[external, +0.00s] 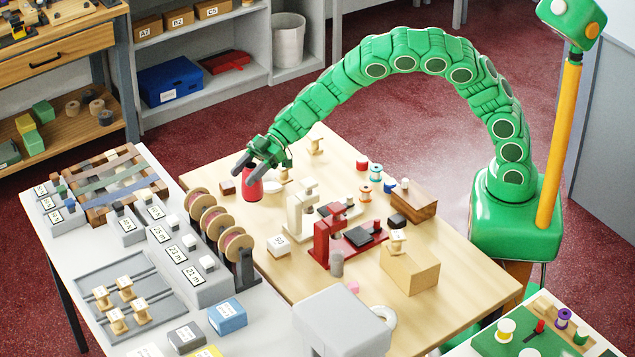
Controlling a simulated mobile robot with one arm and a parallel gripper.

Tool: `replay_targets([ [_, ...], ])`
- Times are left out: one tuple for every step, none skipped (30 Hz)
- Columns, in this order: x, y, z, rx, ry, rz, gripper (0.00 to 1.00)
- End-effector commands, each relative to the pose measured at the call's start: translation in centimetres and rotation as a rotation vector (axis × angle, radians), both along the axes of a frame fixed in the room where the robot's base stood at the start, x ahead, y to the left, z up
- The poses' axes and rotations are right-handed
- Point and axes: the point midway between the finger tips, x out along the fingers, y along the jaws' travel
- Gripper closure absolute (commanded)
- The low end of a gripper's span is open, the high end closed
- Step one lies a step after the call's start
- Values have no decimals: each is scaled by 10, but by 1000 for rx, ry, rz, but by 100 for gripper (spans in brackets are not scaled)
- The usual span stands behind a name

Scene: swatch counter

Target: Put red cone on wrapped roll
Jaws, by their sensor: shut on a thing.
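The red cone (253,189) is between the fingers of my gripper (247,169), near the left side of the wooden table. My gripper is shut on its upper part, and the cone's wide end points down. I cannot tell if the cone's lower edge touches the table. I cannot surely tell which thing is the wrapped roll. Several large rolls (238,246) with reddish windings stand in a dark rack in front of the cone. A small grey cylinder (336,264) stands by the red stand.
The white stand (301,215) and the red stand (328,243) are right of the cone. A pale block (409,271) and a brown wooden box (413,200) are farther right. Small spools (375,172) stand at the back. Bare tabletop (335,152) shows at the far side.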

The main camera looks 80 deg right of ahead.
Motion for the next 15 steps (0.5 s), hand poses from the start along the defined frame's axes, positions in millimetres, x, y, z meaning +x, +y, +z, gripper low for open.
replay_targets([
  [-4, 15, 10, -1, -5, 8, 98],
  [-7, 22, 15, 1, -4, 9, 98],
  [-9, 32, 22, 0, -5, 9, 98],
  [-16, 38, 22, 0, -4, 28, 98],
  [-23, 44, 22, -2, -3, 44, 98],
  [-31, 53, 24, -2, -3, 67, 98],
  [-38, 60, 25, -2, -3, 84, 98],
  [-45, 67, 26, -1, -4, 103, 98],
  [-55, 76, 28, 0, -4, 128, 98],
  [-62, 83, 29, 0, -4, 146, 98],
  [-70, 89, 30, -1, -3, 165, 98],
  [-81, 98, 30, -2, -2, 189, 98],
  [-89, 105, 31, -3, -2, 209, 98],
  [-99, 112, 32, -2, -1, 230, 98],
  [-111, 121, 34, -1, -1, 259, 98],
])
